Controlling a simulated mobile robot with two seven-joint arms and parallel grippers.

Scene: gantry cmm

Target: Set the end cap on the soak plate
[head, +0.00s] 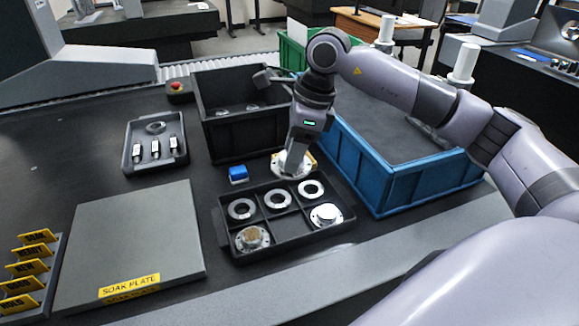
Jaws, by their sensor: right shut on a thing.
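The soak plate (138,240) is a flat grey square slab at the left front, with a yellow SOAK PLATE label on its front edge. Its top is bare. My right gripper (292,163) points down just behind the black compartment tray and is shut on a pale metal flanged round part, seemingly the end cap (281,167). The gripper partly hides this part, and I cannot tell how high it is. A similar silver flanged part (326,214) sits in the tray's front right compartment. My left gripper is not in view.
The compartment tray (284,247) also holds several rings and a brown-topped flanged part (252,238). Yellow tags (27,268) stand left of the plate.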

